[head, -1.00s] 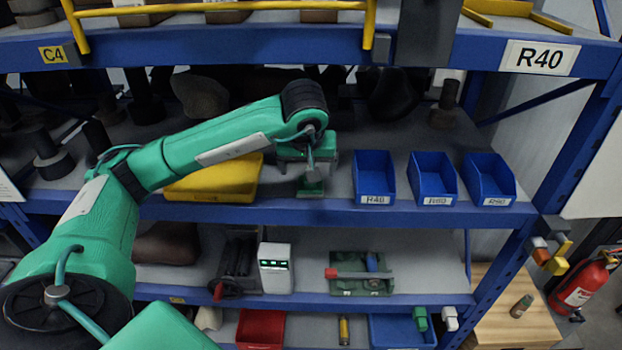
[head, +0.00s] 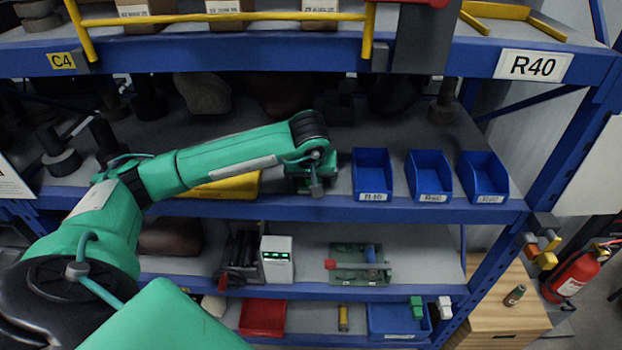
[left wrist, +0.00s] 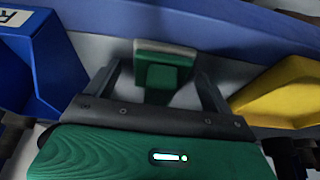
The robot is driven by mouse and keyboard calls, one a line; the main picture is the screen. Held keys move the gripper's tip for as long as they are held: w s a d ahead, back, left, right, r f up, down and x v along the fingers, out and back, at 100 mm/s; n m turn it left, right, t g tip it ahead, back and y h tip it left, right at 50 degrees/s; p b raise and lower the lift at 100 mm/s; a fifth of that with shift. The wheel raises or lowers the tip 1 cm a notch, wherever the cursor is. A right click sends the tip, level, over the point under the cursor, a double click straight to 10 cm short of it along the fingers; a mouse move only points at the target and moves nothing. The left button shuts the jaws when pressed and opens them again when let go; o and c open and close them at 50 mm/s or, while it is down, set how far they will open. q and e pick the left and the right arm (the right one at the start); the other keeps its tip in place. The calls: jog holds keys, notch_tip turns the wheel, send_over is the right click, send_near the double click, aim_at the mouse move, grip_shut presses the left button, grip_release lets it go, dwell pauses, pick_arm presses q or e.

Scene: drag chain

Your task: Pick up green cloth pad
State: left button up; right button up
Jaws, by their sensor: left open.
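The green cloth pad (left wrist: 165,75) lies on the middle shelf near its front edge. In the left wrist view it shows between the two fingers of my left gripper (left wrist: 158,70), with gaps on both sides. In the head view my left gripper (head: 316,186) is at the shelf's front, left of the blue bins, and mostly hides the pad. The left gripper is open and holds nothing. My right gripper is not in view.
Blue bins (head: 372,175) stand just right of the gripper on the middle shelf (head: 420,212). A yellow bin (head: 230,187) is close on its left, partly behind my arm. The upper shelf beam (head: 250,55) runs above the arm.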

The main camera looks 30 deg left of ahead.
pick_arm(q)
jog(key=c, duration=1.1)
jog(key=shift+o, duration=0.2)
jog(key=shift+r, duration=0.1)
jog(key=shift+r+b, duration=0.7)
jog(key=shift+b, duration=0.15)
jog(key=shift+r+b, duration=0.7)
jog(key=shift+r, duration=0.25)
jog(key=s+d+b, duration=0.2)
jog(key=s+d, duration=0.2)
jog(key=s, duration=0.3)
jog(key=s+d+b, duration=0.3)
jog(key=s+d, duration=0.2)
jog(key=s, duration=0.3)
jog(key=shift+s+d, duration=0.2)
jog(key=shift+d, duration=0.05)
